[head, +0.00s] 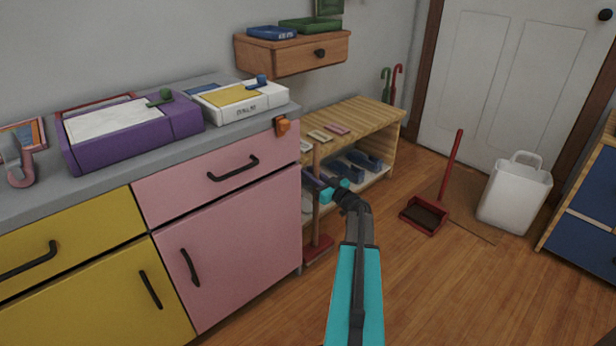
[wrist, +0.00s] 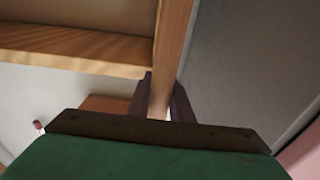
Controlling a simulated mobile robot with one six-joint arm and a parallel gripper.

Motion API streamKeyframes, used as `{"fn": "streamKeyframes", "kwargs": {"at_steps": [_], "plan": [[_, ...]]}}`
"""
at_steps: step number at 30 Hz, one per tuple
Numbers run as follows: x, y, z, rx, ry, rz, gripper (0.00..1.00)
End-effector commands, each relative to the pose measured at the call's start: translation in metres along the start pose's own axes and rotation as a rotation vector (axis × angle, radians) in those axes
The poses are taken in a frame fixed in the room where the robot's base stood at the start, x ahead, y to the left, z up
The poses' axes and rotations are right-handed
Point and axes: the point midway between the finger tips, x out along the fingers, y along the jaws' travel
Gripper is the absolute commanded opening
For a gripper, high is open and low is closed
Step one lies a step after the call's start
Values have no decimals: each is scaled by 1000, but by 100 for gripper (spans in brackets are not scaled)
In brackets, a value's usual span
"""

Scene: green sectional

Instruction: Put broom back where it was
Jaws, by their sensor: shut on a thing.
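The broom has a thin wooden handle (head: 317,160) and a red head (head: 318,249). It stands roughly upright beside the pink cabinet's right edge, in front of the wooden shelf bench. Its head is at floor level; I cannot tell if it touches the floor. My gripper (head: 314,181) is shut on the handle partway up. In the wrist view the handle (wrist: 174,40) runs between the two dark fingers (wrist: 164,103). An orange clip-like piece (head: 283,126) sits on the cabinet's corner just below the counter, left of the handle's top and apart from it.
The shelf bench (head: 365,119) holds shoes below. A red dustpan (head: 425,215) with an upright handle and a white container (head: 515,192) stand on the right. Pink (head: 225,240) and yellow cabinets (head: 90,290) line the left. The wood floor at front right is clear.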

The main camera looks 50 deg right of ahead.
Motion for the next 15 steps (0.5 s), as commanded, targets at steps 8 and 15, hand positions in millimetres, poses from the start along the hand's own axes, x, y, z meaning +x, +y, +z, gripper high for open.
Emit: {"fn": "streamKeyframes", "kwargs": {"at_steps": [8,15], "plan": [[0,0,1,0,0,1,38],[0,0,1,0,0,1,38]]}}
